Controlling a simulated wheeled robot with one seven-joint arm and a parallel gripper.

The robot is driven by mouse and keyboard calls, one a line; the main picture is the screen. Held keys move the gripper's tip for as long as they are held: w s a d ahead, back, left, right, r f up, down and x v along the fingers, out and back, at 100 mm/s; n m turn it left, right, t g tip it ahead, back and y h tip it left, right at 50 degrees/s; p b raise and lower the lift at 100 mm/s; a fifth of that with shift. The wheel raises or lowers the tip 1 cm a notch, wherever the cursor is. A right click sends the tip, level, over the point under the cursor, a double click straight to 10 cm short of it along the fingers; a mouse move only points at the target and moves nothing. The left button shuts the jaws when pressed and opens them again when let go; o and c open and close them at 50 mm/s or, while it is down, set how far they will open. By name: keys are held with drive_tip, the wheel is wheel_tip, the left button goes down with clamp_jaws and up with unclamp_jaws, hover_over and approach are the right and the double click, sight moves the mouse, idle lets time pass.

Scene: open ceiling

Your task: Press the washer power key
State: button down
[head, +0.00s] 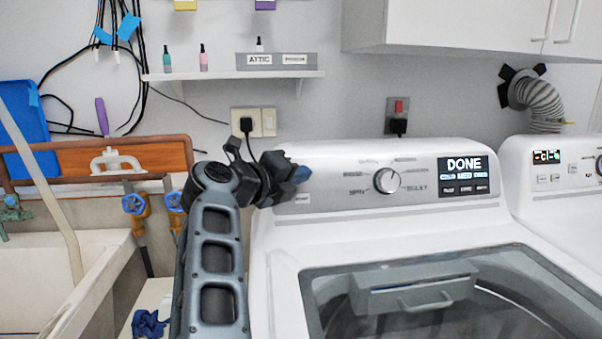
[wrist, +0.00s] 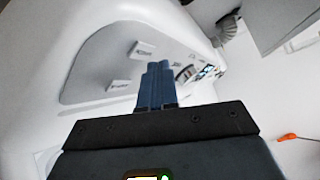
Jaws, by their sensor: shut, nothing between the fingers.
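The white washer (head: 285,235) stands right of my arm, with a grey control panel, a round dial (head: 387,181) and a screen (head: 463,175) reading DONE. My gripper (head: 302,174) is shut and empty, its blue fingertips over the panel's left end. In the wrist view the shut fingers (wrist: 158,68) point along the panel. Two small pale keys sit left of them, an upper key (wrist: 142,50) and a lower key (wrist: 119,85). Their labels are too small to read, so I cannot tell which is power. I cannot tell whether the fingertips touch the panel.
A second white machine (head: 548,160) stands at the right. A shelf (head: 215,76) and a cabinet (head: 450,33) hang on the wall above. A sink (head: 100,262) is at the left. An outlet with a plug (head: 246,123) is behind my gripper.

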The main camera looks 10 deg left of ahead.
drive_tip(key=shift+w, duration=0.1)
drive_tip(key=shift+w+a, duration=0.1)
drive_tip(key=shift+w, duration=0.25)
idle(0.3)
drive_tip(key=shift+w+b, duration=0.1)
drive_tip(key=shift+b, duration=0.2)
drive_tip(key=shift+r, duration=0.2)
drive_tip(key=shift+s+a+r+p, duration=0.15)
drive_tip(key=shift+s+r+p, duration=0.4)
drive_tip(key=shift+p, duration=0.55)
